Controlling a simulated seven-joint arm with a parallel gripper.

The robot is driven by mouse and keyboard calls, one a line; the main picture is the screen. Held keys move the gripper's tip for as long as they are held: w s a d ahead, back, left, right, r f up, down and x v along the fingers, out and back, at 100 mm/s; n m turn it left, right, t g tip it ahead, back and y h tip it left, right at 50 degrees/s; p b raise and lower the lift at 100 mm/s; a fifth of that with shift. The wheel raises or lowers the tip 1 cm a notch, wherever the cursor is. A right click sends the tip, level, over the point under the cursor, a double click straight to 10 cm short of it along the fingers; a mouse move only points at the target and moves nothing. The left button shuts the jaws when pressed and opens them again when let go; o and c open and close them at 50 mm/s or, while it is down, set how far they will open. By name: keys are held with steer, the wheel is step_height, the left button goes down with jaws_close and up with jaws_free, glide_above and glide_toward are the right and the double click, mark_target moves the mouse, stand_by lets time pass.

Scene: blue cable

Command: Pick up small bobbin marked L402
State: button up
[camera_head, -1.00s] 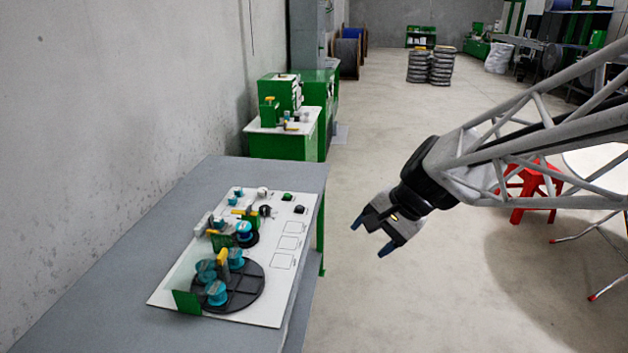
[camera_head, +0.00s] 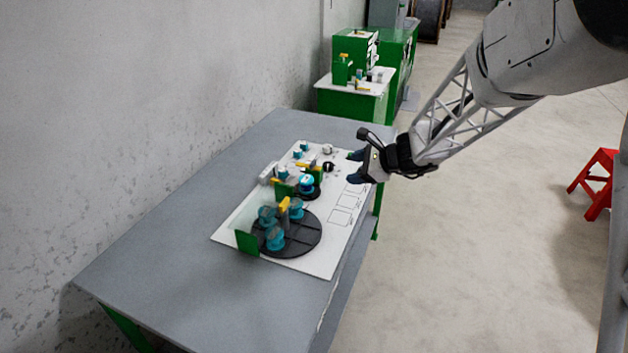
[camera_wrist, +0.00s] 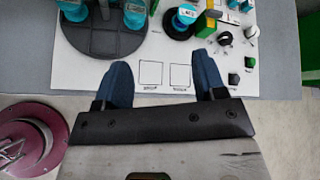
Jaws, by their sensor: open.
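A small teal bobbin (camera_wrist: 181,20) with a white label on top stands on a small black disc in the wrist view; the label appears to read L402. In the head view this bobbin (camera_head: 307,184) is near the middle of the white board. My gripper (camera_head: 356,168) is open and empty, above the board's right edge in the head view. In the wrist view the blue fingers of my gripper (camera_wrist: 163,78) are spread apart, below the bobbin in the picture and clear of it. No bobbin is between them.
A large black disc (camera_head: 308,243) carries several teal bobbins (camera_head: 276,238) and a yellow-topped post (camera_head: 284,208). Green plates (camera_head: 247,242), small blocks and knobs crowd the white board (camera_head: 300,264). Printed squares (camera_wrist: 151,73) lie on its bare strip. The grey table (camera_head: 180,255) is clear at left.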

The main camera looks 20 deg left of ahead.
steer(key=w+a+f+m+y, duration=0.1)
steer(key=w+a+f+m, duration=0.3)
steer(key=w+a+f, duration=0.25)
steer(key=m+t, duration=0.2)
steer(key=m, duration=0.2)
glide_toward(306, 182)
steer(key=shift+y, duration=0.4)
steer(key=w+a+f, duration=0.2)
steer(key=f, duration=0.1)
steer(key=shift+w+a, duration=0.15)
steer(key=shift+a, duration=0.25)
steer(key=shift+a, duration=0.1)
steer(key=shift+x, duration=1.15)
steer(key=shift+w, duration=0.1)
steer(key=shift+x, duration=2.6)
steer(key=shift+f, duration=0.15)
steer(key=c, duration=0.6)
